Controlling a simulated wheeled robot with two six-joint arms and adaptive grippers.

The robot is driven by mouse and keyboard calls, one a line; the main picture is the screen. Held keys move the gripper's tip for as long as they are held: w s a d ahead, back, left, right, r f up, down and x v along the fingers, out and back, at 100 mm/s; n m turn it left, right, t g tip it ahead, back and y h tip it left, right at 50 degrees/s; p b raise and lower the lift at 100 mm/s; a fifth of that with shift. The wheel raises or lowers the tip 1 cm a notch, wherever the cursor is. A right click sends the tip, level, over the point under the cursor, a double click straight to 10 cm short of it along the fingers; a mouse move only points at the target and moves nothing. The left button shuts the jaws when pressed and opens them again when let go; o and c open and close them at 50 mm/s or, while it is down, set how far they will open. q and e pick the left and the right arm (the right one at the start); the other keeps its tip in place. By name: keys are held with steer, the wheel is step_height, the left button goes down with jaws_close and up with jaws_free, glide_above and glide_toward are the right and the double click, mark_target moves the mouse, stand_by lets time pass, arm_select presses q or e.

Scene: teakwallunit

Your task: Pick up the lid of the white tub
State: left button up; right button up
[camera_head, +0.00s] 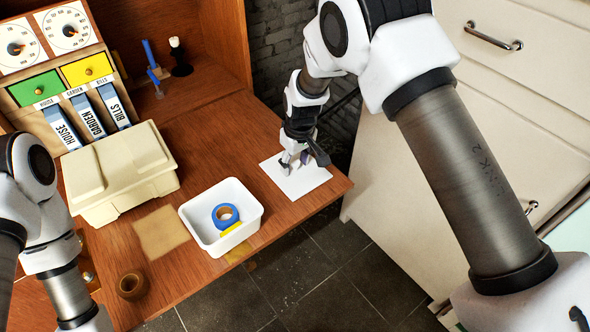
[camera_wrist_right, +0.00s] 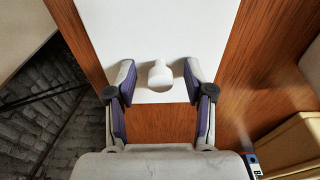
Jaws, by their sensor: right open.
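The white lid (camera_head: 305,183) lies flat on the wooden desktop near its right end. In the right wrist view the lid (camera_wrist_right: 150,28) is a white plate with a round white knob (camera_wrist_right: 160,75). My right gripper (camera_head: 302,160) is open just over the lid, pointing down. In the right wrist view its fingertips (camera_wrist_right: 159,73) are on either side of the knob, with a gap on each side. The white tub (camera_head: 253,228) stands open to the left, holding a blue tape roll (camera_head: 226,215) and a yellow item (camera_head: 231,228). My left gripper is out of view.
A cream box (camera_head: 118,172) stands left of the tub, with binders (camera_head: 88,115) and small drawers behind. A brown tape roll (camera_head: 132,285) lies at the front left. A blue candle (camera_head: 150,53) and a dark holder (camera_head: 180,62) stand at the back. Pale drawers (camera_head: 515,110) are at right.

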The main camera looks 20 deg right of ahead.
steer(key=shift+s+r, duration=0.15)
steer(key=shift+c, duration=0.7)
jaws_close()
